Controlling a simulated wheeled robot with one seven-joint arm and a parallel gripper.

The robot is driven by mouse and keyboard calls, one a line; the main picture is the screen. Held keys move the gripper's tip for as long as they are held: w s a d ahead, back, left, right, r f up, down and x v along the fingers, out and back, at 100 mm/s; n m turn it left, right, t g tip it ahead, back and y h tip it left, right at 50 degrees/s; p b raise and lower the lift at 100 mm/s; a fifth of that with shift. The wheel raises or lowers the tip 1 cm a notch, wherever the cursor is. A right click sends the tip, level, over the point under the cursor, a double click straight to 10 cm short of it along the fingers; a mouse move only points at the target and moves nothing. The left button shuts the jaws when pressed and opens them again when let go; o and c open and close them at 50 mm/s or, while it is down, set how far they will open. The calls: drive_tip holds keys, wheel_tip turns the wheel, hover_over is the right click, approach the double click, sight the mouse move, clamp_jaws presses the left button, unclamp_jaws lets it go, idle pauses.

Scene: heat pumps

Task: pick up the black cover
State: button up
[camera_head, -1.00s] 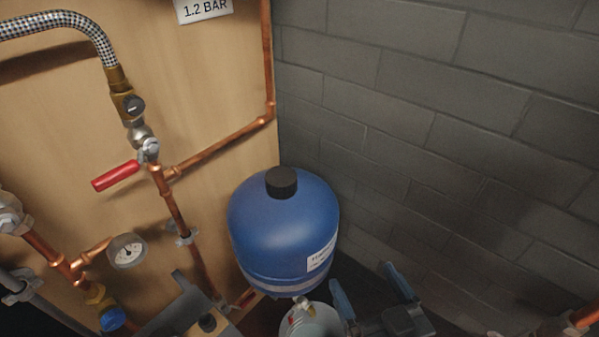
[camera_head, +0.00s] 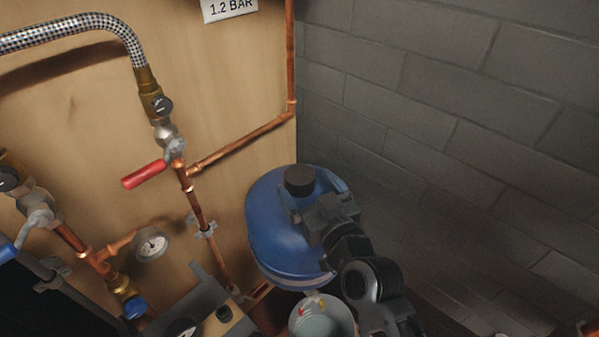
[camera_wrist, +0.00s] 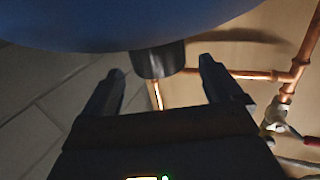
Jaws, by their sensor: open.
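The black cover (camera_head: 299,180) is a short round cap on top of the blue tank (camera_head: 270,232). In the wrist view the cover (camera_wrist: 160,61) shows below the blue tank (camera_wrist: 130,22), ahead of the gap between my two fingers. My gripper (camera_head: 311,195) reaches over the tank's right side, close to the cover in the head view. In the wrist view my gripper (camera_wrist: 160,80) is open, with one finger on each side of the cover and a visible gap to each. I cannot tell how deep the cover sits between the fingertips.
Copper pipes (camera_head: 240,143) run along the wooden panel (camera_head: 235,80) left of the tank, with a red lever (camera_head: 144,174) and a gauge (camera_head: 151,245). A grey block wall (camera_head: 430,110) stands at the right. A pale bucket (camera_head: 322,318) is below the tank.

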drive_tip(key=shift+x, duration=1)
drive_tip(key=c, duration=1)
